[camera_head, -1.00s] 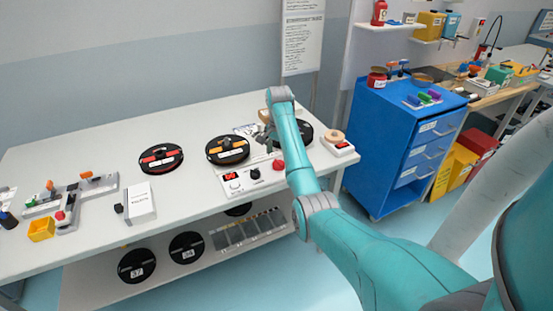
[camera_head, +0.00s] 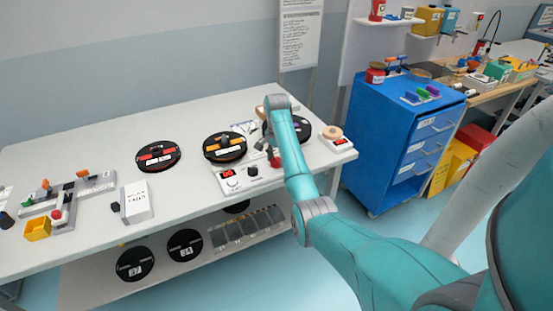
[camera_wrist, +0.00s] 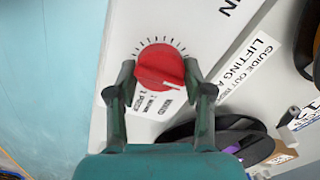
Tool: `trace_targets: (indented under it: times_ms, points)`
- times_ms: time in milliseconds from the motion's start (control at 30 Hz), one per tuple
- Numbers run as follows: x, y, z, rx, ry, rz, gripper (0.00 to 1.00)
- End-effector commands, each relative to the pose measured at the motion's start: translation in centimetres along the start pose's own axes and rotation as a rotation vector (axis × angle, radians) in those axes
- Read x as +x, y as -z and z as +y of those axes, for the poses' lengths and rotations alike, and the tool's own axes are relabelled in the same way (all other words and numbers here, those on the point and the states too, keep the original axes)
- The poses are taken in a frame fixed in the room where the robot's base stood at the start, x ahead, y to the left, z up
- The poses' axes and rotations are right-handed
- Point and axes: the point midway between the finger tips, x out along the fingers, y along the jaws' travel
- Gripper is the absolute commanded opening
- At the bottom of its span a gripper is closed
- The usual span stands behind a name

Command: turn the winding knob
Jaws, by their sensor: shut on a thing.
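The winding knob is a round red dial with a pale pointer line; in the wrist view (camera_wrist: 160,64) it sits on a white panel with tick marks around its upper edge. My gripper (camera_wrist: 159,76) is shut on it, one finger on each side. In the head view my gripper (camera_head: 268,149) is at the front of the rewind station, and part of the red knob (camera_head: 275,161) shows below it. The station's white control panel (camera_head: 243,187) has a red display, a white dial and a black knob (camera_head: 252,171) to the left.
An orange-marked black reel (camera_head: 225,146) and a red-marked reel (camera_head: 158,156) lie on the white table (camera_head: 90,150). A white box (camera_head: 138,203) stands further left.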

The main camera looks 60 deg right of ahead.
Motion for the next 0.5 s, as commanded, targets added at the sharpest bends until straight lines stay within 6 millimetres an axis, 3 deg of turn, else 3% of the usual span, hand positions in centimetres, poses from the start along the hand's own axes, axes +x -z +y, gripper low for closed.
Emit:
trace_targets:
  times_ms: [267, 500]
  points:
    - [0.04, -0.02, -0.02, -0.046, 0.0, 0.0, 0.16]
    - [0.05, -0.03, -0.04, -0.192, 0.0, 0.0, 0.16]
